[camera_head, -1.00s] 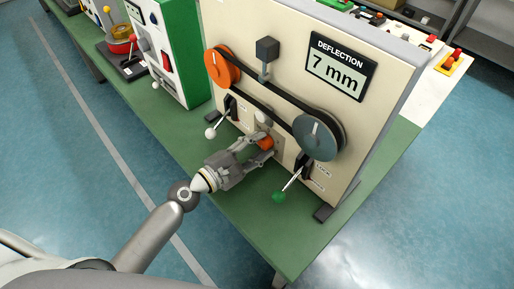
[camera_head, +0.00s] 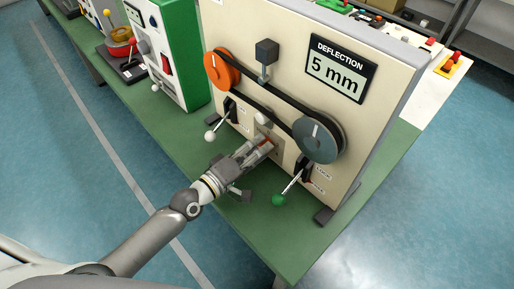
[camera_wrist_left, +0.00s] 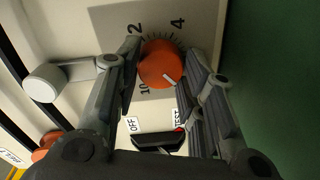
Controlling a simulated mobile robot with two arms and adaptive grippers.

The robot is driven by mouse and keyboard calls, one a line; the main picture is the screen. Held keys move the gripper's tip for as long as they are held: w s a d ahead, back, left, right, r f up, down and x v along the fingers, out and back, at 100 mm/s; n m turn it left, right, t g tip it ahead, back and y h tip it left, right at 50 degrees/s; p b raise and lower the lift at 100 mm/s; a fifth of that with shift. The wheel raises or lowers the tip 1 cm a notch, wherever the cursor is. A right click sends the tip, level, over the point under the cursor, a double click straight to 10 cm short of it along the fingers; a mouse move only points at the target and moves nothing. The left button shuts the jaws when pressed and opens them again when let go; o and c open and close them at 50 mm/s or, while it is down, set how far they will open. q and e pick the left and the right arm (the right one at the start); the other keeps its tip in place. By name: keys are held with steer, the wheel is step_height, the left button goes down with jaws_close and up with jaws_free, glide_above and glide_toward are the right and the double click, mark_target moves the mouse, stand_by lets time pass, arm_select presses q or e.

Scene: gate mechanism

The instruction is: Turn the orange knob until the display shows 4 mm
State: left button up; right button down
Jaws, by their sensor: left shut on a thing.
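The orange knob (camera_wrist_left: 160,64) with a white pointer line sits on the cream panel and shows between my left gripper's fingers in the wrist view. A printed scale with 2, 4 and 10 surrounds it. My left gripper (camera_head: 264,146) is shut on the knob; in the head view its fingers hide most of the knob. In the wrist view the gripper (camera_wrist_left: 158,75) has one finger on each side of it. The display (camera_head: 336,68) reads "DEFLECTION 5 mm". My right gripper is not in view.
Above the knob, a belt joins an orange pulley (camera_head: 222,69) and a grey pulley (camera_head: 318,138). A white-tipped lever (camera_head: 211,136) and a green-tipped lever (camera_head: 279,199) stick out on either side of my gripper. The green table (camera_head: 300,240) is clear in front.

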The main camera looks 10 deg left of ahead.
arm_select(q)
steer(key=m+p, duration=0.1)
steer(key=m, duration=0.5)
stand_by(0.6)
steer(key=o, duration=1)
steer(key=shift+s, duration=0.1)
steer(key=v, duration=1.2)
steer(key=shift+d+f, duration=0.15)
